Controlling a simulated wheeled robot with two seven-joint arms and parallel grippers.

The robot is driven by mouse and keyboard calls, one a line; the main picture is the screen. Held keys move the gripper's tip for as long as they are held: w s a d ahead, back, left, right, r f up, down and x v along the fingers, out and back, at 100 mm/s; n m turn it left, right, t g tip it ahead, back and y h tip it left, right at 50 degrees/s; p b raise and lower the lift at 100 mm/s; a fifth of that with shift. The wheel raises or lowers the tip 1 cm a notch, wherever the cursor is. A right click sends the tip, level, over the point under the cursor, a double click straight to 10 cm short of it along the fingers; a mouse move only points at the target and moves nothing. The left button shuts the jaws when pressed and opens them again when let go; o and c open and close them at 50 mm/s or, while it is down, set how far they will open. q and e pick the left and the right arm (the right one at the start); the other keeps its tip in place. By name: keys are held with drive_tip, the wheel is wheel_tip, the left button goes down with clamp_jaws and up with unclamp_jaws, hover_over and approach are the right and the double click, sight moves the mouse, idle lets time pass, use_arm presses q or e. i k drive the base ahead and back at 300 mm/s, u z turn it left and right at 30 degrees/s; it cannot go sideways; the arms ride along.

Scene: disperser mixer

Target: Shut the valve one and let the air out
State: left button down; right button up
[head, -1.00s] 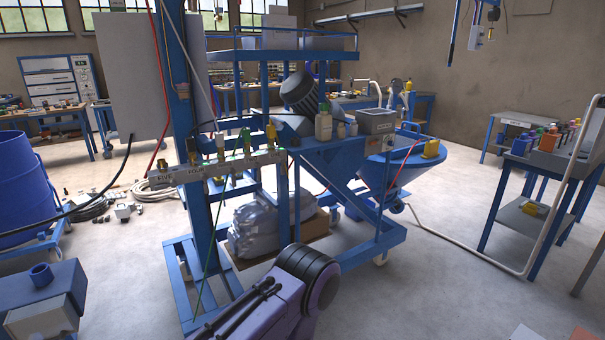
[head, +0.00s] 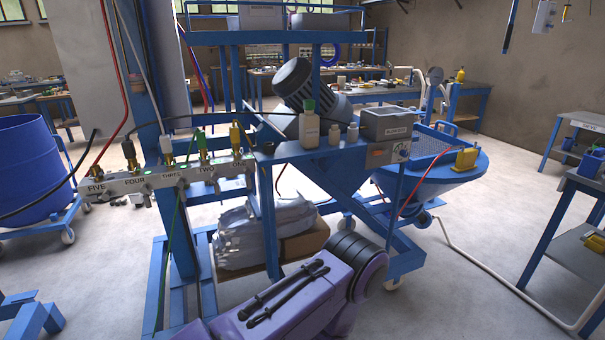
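The valve manifold (head: 160,184) is a pale bar on the blue frame, with labels FIVE, FOUR, THREE, TWO and ONE from left to right. Valve one is at the right end, by the label ONE (head: 238,167), with a yellow fitting (head: 235,137) standing up above it. Its handle is too small to tell whether it is open or shut. A green fitting (head: 202,143) stands above valve two. Neither gripper is in view. Only a purple arm link of mine shows at the bottom middle, below and in front of the manifold.
The blue mixer frame (head: 268,228) carries bottles (head: 309,128), a grey box (head: 385,123) and a round blue hopper (head: 440,165). Red, black and green hoses hang around the manifold. A blue drum (head: 28,170) stands left.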

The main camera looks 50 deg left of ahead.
sight(247, 171)
drive_tip(key=i, duration=0.75)
drive_tip(key=u, duration=1.5)
